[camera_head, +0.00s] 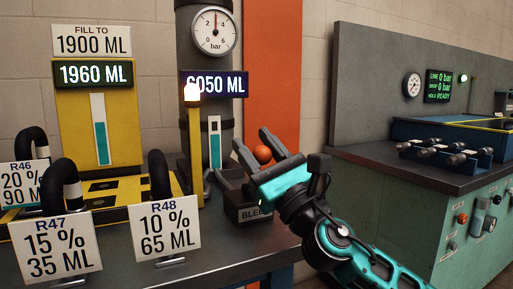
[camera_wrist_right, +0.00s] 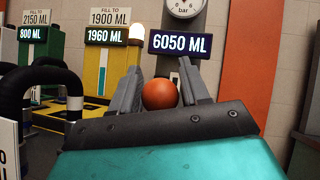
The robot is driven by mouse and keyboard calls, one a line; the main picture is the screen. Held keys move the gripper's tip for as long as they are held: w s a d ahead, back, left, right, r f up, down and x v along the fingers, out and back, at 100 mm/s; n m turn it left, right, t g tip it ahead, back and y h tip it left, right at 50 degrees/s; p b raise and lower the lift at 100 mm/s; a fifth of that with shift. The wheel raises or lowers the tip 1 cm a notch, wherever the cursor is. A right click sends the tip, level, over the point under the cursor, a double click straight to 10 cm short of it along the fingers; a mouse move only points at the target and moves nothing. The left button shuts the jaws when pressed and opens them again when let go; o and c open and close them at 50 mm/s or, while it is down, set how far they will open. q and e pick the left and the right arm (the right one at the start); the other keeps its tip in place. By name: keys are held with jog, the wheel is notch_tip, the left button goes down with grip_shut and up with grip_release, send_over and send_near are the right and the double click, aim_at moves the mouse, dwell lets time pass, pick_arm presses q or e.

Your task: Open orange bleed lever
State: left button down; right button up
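The orange ball knob of the bleed lever (camera_head: 262,154) stands above the dark box labelled BLEED (camera_head: 248,212), beside the grey cylinder. My right gripper (camera_head: 254,142) reaches in from the right with its fingers apart, one on each side of the knob. In the right wrist view, the orange knob (camera_wrist_right: 160,94) sits between the two fingers (camera_wrist_right: 161,85), close to the left one. Whether a finger touches it is hard to tell. The lever's shaft is hidden behind the gripper. My left gripper is not seen.
A yellow hose stand (camera_head: 120,140) with black hoses and labelled cards (camera_head: 55,248) fills the left. A lit lamp (camera_head: 192,92) and a 6050 ML display (camera_head: 214,84) are close behind the knob. A green bench (camera_head: 470,225) stands at the right.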

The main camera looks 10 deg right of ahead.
jog(key=shift+o, duration=1.1)
pick_arm(q)
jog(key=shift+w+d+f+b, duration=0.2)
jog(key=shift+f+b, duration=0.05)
jog(key=shift+b, duration=0.5)
pick_arm(e)
jog(key=v, duration=1.3)
